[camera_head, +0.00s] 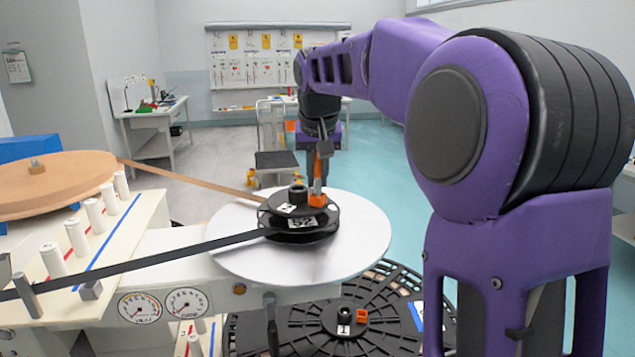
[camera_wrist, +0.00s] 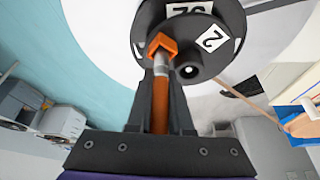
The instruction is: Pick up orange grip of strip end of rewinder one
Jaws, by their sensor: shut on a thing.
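My gripper (camera_head: 318,176) points down over the upper black reel on the metal disc. In the wrist view my gripper (camera_wrist: 160,82) has its two dark fingers closed around an orange grip (camera_wrist: 159,115), a rod with a pale band and an orange block at its end. The orange end (camera_head: 318,200) is at the right of the reel's hub in the head view; I cannot tell whether it touches the reel. The upper black reel (camera_head: 303,237) bears white number labels and also shows in the wrist view (camera_wrist: 208,60).
A round silver disc (camera_head: 345,262) lies under the reel. A dark strip (camera_head: 160,261) and a brown strip (camera_head: 190,178) run to it from the left. A lower black reel (camera_head: 390,300) carries another orange piece (camera_head: 361,316). White posts (camera_head: 77,237) stand left. Open floor lies behind.

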